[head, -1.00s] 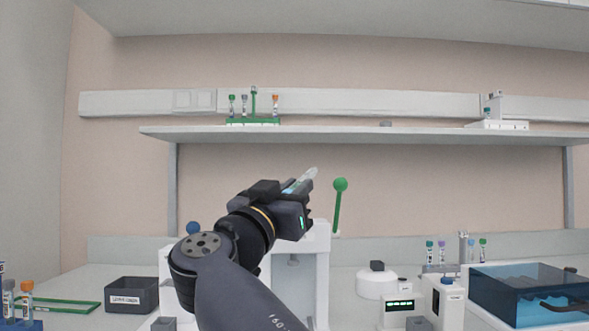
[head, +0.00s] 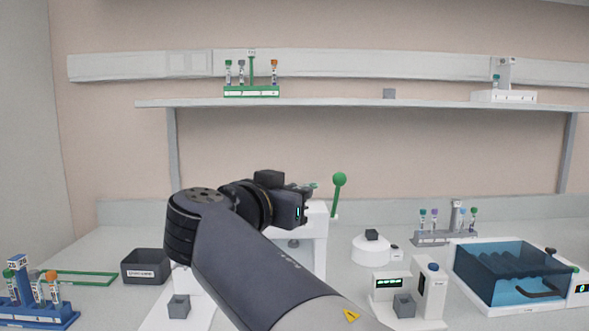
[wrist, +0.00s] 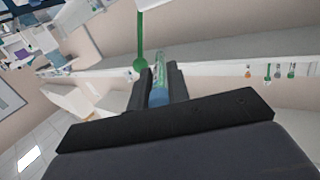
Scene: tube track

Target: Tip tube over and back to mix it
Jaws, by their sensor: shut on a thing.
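My gripper (head: 306,196) is raised in mid-air near the middle of the head view, below the shelf. It is shut on a tube, of which only a small greenish part (head: 313,186) shows there beyond the jaws. In the wrist view the tube (wrist: 158,92) lies between the two dark fingers (wrist: 158,84), with a clear part and a blue part nearer the palm. The tube's exact tilt is hard to tell.
A green ball-ended lever (head: 339,181) stands on a white device just right of my gripper; it also shows in the wrist view (wrist: 140,63). The shelf (head: 360,104) bears a green tube rack (head: 251,92). A blue rack (head: 40,315), dark bin (head: 145,268) and blue bath (head: 508,275) stand below.

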